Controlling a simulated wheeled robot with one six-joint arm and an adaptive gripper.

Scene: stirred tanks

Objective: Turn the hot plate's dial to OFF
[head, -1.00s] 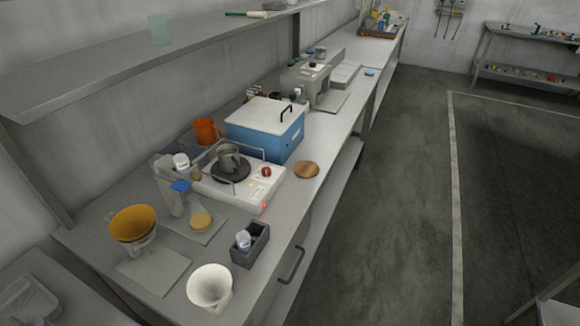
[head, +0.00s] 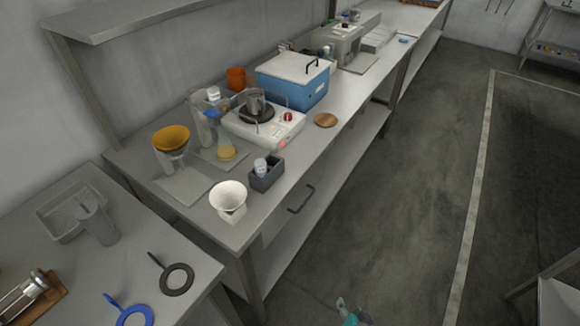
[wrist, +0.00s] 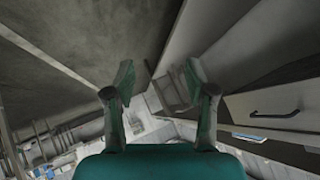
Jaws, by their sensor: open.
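The hot plate (head: 262,133) is a white unit on the long bench in the head view, with a metal pot (head: 252,100) on its dark round plate. Its red dial (head: 287,116) is on the right of its top, and a small red light glows on its front. The dial's pointer and markings are too small to read. My gripper (head: 352,313) shows at the bottom edge of the head view, over the floor and well apart from the bench. In the wrist view my gripper (wrist: 160,95) has its two green fingers spread, with nothing between them.
A blue box (head: 292,85) with a white lid stands behind the hot plate. A second table (head: 140,250) is at left.

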